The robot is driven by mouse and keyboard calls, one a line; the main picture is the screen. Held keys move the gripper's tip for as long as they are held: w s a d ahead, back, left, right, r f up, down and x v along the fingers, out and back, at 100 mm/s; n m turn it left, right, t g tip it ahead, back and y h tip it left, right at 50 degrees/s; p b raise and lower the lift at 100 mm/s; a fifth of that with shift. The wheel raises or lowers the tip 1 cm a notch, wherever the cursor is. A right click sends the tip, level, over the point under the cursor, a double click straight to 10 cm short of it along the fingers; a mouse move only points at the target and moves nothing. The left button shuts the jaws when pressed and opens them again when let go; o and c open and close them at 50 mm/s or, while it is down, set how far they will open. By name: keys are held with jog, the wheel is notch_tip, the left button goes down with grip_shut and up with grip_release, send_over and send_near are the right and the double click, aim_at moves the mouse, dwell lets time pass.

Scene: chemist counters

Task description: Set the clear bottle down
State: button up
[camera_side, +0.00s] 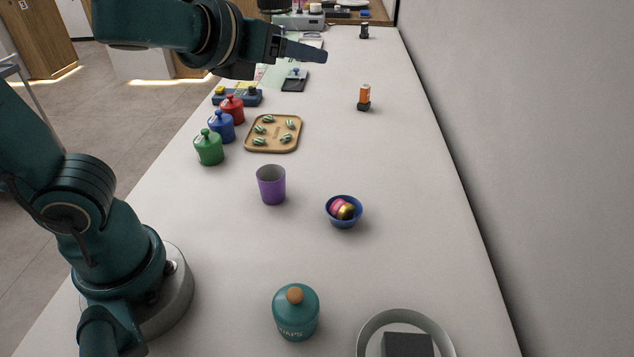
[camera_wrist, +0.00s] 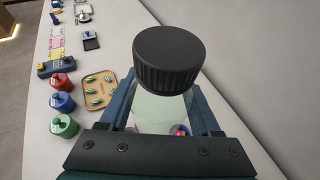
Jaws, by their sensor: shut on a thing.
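The clear bottle (camera_wrist: 150,118) has a ribbed black cap (camera_wrist: 167,60) and fills the middle of the wrist view. My gripper (camera_side: 308,54) is shut on it, with one finger on each side of its see-through body. In the side view my gripper is raised above the far half of the white counter (camera_side: 390,170). I cannot make out the bottle clearly in the side view. The bottle's base is hidden in the wrist view.
Red, blue and green jars (camera_side: 209,148) line the left edge beside a wooden tray (camera_side: 272,147) of striped sweets. A purple cup (camera_side: 271,186), blue bowl (camera_side: 343,221), teal jar (camera_side: 296,314) and orange pill bottle (camera_side: 365,94) stand apart. The right strip is mostly clear.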

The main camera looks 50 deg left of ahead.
jog(key=shift+w+a+f+m+h, duration=2.15)
jog(key=shift+w+f+h, duration=0.9)
jog(key=shift+w, duration=2.35)
jog(key=shift+s+a+f+m+g+h, duration=0.35)
jog(key=shift+s+a+f+m+h, duration=0.85)
jog(key=shift+f, duration=1.85)
jog(key=shift+s+a+f+m+g+h, duration=0.4)
jog(key=shift+s+a+f+m+h, duration=0.8)
jog(key=shift+f, duration=1.8)
jog(key=shift+s+a+f+m+g+h, duration=0.35)
jog(key=shift+s+a+f+m+h, duration=0.4)
jog(key=shift+s+a+f, duration=1.6)
jog(key=shift+w+d+f, duration=0.35)
jog(key=shift+d+f, duration=0.1)
jog(key=shift+f, duration=0.2)
jog(key=shift+w+d+f, duration=0.35)
jog(key=shift+d+f, duration=0.05)
jog(key=shift+f, duration=0.2)
jog(key=o, duration=1.4)
